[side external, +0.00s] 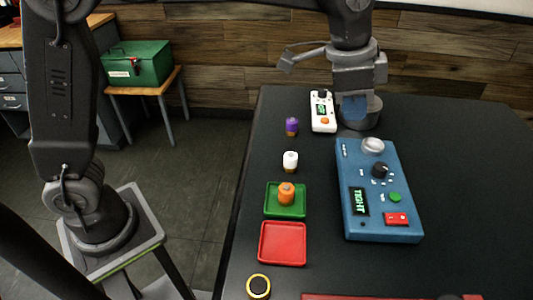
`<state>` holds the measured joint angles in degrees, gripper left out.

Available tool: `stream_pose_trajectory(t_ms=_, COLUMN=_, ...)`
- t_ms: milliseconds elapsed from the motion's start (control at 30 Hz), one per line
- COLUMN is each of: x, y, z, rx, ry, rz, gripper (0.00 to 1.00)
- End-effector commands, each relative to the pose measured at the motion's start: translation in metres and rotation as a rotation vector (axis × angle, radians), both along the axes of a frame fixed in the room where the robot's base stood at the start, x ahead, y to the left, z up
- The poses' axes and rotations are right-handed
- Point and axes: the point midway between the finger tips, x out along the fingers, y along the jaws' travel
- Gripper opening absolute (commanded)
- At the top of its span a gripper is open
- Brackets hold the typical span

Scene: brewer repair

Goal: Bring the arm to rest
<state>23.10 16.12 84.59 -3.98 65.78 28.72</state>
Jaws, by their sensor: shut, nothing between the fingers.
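My gripper (355,98) hangs at the back of the black table, to the right of a white handheld device (322,111). It is shut, with nothing seen held between the fingers. Its lower end is at or just above a round dark grey container (373,118); I cannot tell if they touch. A bluish piece shows at the gripper's lower end, and it is unclear what it is. My arm comes down from the top edge of the picture.
A blue unit (381,213) with a TIGHT display stands in front of the gripper. To its left are purple (292,127) and white (290,161) capped parts, an orange part (286,193) on a green tray (271,209), and a red tray (283,244). The table's right side is clear.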

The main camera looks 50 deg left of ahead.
Motion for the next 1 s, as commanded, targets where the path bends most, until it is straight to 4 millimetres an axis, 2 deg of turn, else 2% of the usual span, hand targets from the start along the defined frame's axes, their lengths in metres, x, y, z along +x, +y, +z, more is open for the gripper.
stream_pose_trajectory(t_ms=33, x=-0.013, y=0.024, z=0.012, rx=-0.012, ry=-0.018, rz=0.069, gripper=0.0)
stream_pose_trajectory(t_ms=233, x=-0.069, y=0.096, z=0.027, rx=-0.052, ry=-0.076, rz=0.326, gripper=0.0)
stream_pose_trajectory(t_ms=367, x=-0.112, y=0.134, z=0.023, rx=-0.082, ry=-0.115, rz=0.49, gripper=0.0)
stream_pose_trajectory(t_ms=500, x=-0.157, y=0.165, z=0.007, rx=-0.114, ry=-0.159, rz=0.656, gripper=0.0)
stream_pose_trajectory(t_ms=600, x=-0.182, y=0.179, z=-0.008, rx=-0.134, ry=-0.185, rz=0.751, gripper=0.0)
stream_pose_trajectory(t_ms=700, x=-0.2, y=0.188, z=-0.021, rx=-0.149, ry=-0.202, rz=0.817, gripper=0.0)
stream_pose_trajectory(t_ms=833, x=-0.21, y=0.192, z=-0.03, rx=-0.159, ry=-0.214, rz=0.861, gripper=0.0)
stream_pose_trajectory(t_ms=1000, x=-0.212, y=0.193, z=-0.032, rx=-0.16, ry=-0.213, rz=0.869, gripper=0.0)
